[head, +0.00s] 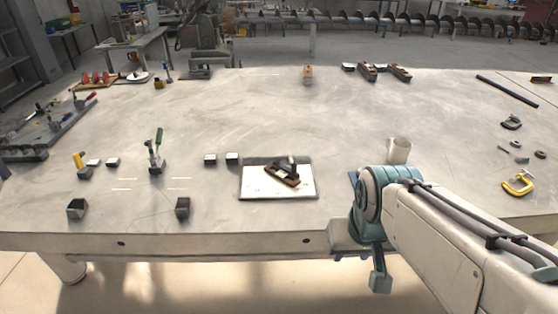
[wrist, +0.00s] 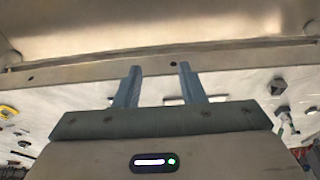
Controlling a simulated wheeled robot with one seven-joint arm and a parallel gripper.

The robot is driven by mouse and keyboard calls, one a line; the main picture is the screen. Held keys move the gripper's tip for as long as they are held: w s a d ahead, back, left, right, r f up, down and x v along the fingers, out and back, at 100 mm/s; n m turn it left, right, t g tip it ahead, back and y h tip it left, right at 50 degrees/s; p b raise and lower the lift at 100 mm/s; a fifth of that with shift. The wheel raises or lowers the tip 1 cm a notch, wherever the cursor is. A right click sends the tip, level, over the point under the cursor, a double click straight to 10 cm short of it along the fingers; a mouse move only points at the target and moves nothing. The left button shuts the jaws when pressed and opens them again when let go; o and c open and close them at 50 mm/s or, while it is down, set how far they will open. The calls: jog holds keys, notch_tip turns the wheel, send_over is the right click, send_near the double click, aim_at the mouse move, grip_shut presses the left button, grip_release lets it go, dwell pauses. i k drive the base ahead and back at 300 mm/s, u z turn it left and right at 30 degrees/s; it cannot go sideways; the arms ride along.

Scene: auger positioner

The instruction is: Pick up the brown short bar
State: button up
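A short brown bar (head: 541,79) lies flat near the far right edge of the table. It is small in the head view, and I cannot make out its exact profile. My gripper (wrist: 159,68) is open and empty in the wrist view, its two blue-grey fingers apart with nothing between them. In the head view my arm comes in from the lower right and ends by the table's front edge, far from the bar. The fingers are not clear there. I cannot make out the bar in the wrist view.
A long dark bar (head: 507,90) lies left of the brown bar. Clamps, including a yellow one (head: 519,183), lie along the right side. A white mug (head: 398,150) stands just beyond my arm. A white tray (head: 248,190) holds a plane. The table's middle is clear.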

aim_at(280, 174)
jog(key=z, duration=0.3)
jog(key=i, duration=1)
jog(key=z, duration=0.15)
